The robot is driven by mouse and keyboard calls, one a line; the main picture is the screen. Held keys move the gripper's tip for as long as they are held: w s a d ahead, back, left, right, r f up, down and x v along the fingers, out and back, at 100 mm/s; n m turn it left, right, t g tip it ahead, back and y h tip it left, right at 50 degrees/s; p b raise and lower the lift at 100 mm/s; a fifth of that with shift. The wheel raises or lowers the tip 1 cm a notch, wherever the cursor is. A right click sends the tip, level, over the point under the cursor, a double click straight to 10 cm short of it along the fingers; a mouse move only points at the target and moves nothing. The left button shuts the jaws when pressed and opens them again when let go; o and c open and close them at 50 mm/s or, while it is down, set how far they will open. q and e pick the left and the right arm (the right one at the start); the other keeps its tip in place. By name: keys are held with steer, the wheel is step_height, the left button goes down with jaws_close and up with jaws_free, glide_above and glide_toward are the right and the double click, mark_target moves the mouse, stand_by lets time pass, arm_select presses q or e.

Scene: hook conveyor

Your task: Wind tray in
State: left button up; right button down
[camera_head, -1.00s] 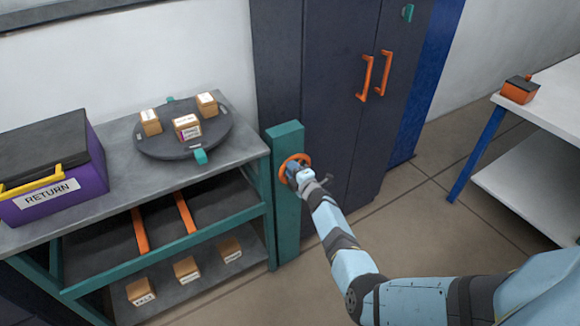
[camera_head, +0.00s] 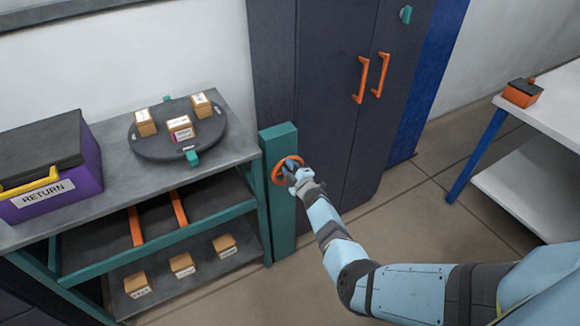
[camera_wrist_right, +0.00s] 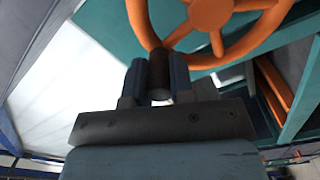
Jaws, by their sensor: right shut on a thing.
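An orange handwheel (camera_head: 286,170) is on the side of a teal post (camera_head: 280,218) at the right end of the grey bench. It fills the top of the right wrist view (camera_wrist_right: 213,12), spokes visible. My right gripper (camera_head: 295,176) is shut on the wheel's dark handle (camera_wrist_right: 158,73), which sits between its fingers in the right wrist view. Left of the post is a dark tray-like level (camera_head: 155,227) with two orange bars across it; I cannot tell whether this is the tray. My left gripper is not in view.
A round dark turntable (camera_head: 160,150) holds three boxes beside a purple RETURN bin (camera_head: 80,185). Three boxes (camera_head: 181,265) stand on the low shelf. A dark cabinet (camera_head: 335,100) is behind the wheel; a white table (camera_head: 545,115) is at right. Floor between is clear.

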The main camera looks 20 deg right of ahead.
steer(key=shift+d+r+m+p, duration=0.15)
steer(key=shift+d+m+p, duration=0.2)
steer(key=shift+m, duration=0.25)
steer(key=shift+d, duration=0.1)
steer(key=c, duration=1)
jaws_free()
